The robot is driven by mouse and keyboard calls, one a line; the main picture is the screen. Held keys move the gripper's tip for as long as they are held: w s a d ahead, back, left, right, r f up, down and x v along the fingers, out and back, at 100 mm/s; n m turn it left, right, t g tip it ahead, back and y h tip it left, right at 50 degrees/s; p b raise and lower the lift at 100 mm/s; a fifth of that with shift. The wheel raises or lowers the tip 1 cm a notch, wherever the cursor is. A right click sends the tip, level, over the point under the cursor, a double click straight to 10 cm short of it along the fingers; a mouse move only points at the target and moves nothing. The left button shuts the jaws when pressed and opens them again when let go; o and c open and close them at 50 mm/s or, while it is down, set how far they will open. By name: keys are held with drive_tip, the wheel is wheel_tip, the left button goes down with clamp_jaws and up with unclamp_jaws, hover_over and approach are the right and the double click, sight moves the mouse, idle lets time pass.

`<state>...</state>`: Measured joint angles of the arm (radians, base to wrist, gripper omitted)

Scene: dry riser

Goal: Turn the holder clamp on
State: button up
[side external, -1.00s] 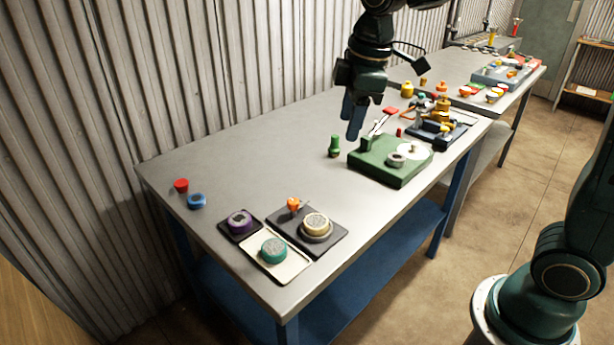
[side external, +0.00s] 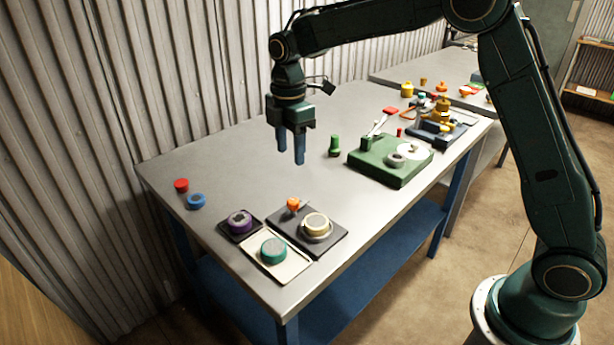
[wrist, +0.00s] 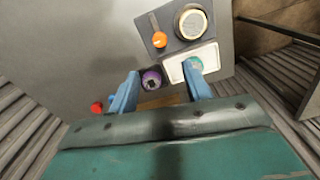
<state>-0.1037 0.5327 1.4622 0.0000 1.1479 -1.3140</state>
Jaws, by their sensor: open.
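A dark plate (side external: 333,243) at the near end of the table carries a round holder with a cream disc (side external: 316,223) in it. A small lever with an orange knob (side external: 293,205) stands beside the disc on that plate, probably the clamp lever. In the wrist view the orange knob (wrist: 159,40) sits at the end of a thin bar, left of the cream disc (wrist: 193,22). My gripper (side external: 291,157) is open and empty, pointing down above the table, behind and above the orange knob. Its blue fingers (wrist: 161,73) show in the wrist view, apart, with nothing between them.
A purple ring (side external: 239,222) on a dark pad and a teal disc (side external: 274,250) on a cream tray (side external: 290,270) lie beside the plate. Red (side external: 181,185) and blue (side external: 196,201) pieces lie far left.

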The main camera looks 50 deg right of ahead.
sight(293, 201)
drive_tip(key=shift+f, duration=0.1)
wheel_tip(293, 201, down, 14)
drive_tip(key=shift+r, duration=0.25)
idle(0.5)
drive_tip(key=c, duration=1)
